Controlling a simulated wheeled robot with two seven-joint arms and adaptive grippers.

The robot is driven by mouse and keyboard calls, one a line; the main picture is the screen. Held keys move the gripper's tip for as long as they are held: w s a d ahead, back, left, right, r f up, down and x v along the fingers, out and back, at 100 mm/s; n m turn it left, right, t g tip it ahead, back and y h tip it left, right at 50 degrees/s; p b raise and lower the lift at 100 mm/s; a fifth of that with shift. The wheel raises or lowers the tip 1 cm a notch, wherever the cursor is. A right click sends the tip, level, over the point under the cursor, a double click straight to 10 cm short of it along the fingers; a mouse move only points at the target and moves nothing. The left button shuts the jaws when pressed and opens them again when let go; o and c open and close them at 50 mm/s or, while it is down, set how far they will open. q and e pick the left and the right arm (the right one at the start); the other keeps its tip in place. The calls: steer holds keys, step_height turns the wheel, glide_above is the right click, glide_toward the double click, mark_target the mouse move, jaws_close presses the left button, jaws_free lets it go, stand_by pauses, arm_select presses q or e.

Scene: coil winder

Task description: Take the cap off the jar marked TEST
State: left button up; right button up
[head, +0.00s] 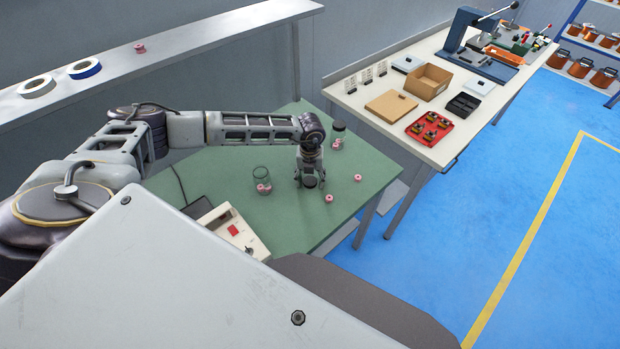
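A clear jar (338,140) with a dark cap (338,125) on top stands near the back edge of the green table, with pink pieces inside. A second clear jar (262,181) holding pink pieces stands to the left, with no dark cap visible on it. No TEST marking is readable on either jar. My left gripper (310,185) points down low over the table between the two jars, apart from both. Something dark shows between its fingers; I cannot tell whether this is part of the gripper. My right gripper is not in view.
Loose pink pieces (329,198) lie on the green table (215,170) right of my gripper. A box with a red switch (233,230) stands at its front. A white bench (380,122) with a cardboard box (428,82) and red tray (430,128) stands beyond a gap.

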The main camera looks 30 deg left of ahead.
mark_target(311, 181)
arm_select(q)
steer(key=shift+r, duration=0.15)
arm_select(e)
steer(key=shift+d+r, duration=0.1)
arm_select(q)
step_height(311, 181, up, 12)
steer(key=b, duration=0.1)
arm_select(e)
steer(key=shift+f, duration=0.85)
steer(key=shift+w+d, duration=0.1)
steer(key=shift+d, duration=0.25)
arm_select(q)
steer(key=shift+d, duration=0.15)
